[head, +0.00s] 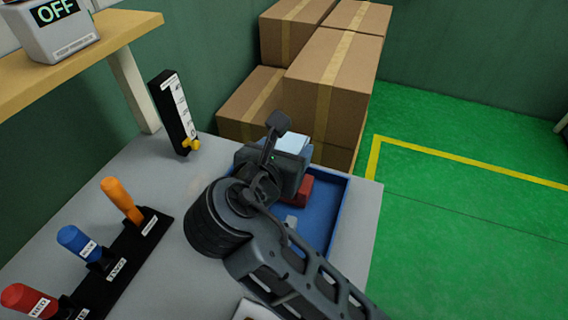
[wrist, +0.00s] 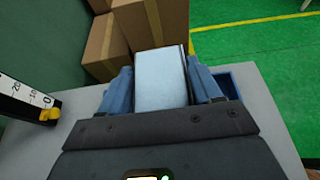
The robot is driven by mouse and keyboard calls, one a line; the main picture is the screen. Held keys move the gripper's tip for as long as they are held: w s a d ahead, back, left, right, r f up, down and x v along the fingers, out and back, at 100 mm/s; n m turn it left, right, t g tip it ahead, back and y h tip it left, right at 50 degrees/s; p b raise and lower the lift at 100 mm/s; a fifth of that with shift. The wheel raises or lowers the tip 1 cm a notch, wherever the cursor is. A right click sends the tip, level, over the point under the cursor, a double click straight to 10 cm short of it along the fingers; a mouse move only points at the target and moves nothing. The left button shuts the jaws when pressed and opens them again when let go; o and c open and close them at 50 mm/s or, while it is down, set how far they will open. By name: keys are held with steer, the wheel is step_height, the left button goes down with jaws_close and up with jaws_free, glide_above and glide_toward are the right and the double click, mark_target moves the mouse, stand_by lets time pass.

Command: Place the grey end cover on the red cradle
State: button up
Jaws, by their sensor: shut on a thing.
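My gripper (wrist: 161,88) has its blue fingers on both sides of a pale grey block, which I take for the grey end cover (wrist: 160,72), and is shut on it. In the head view the cover's pale top (head: 293,143) shows just beyond my gripper, over the far end of the blue tray. A red block (head: 303,190), apparently the red cradle, is partly seen below my gripper in the tray. My gripper hides much of it. I cannot tell whether the cover touches it. In the wrist view the red cradle is hidden.
Cardboard boxes (head: 325,80) stand behind. A black gauge (head: 175,110) stands at the left, and a rack (head: 125,262) with coloured handles is at the front left.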

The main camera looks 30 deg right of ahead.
steer(key=shift+w+a+f, duration=0.15)
steer(key=shift+f, duration=2)
steer(key=o, duration=1.2)
steer(key=shift+f, duration=0.1)
steer(key=shift+a, duration=0.1)
steer(key=shift+v, duration=6)
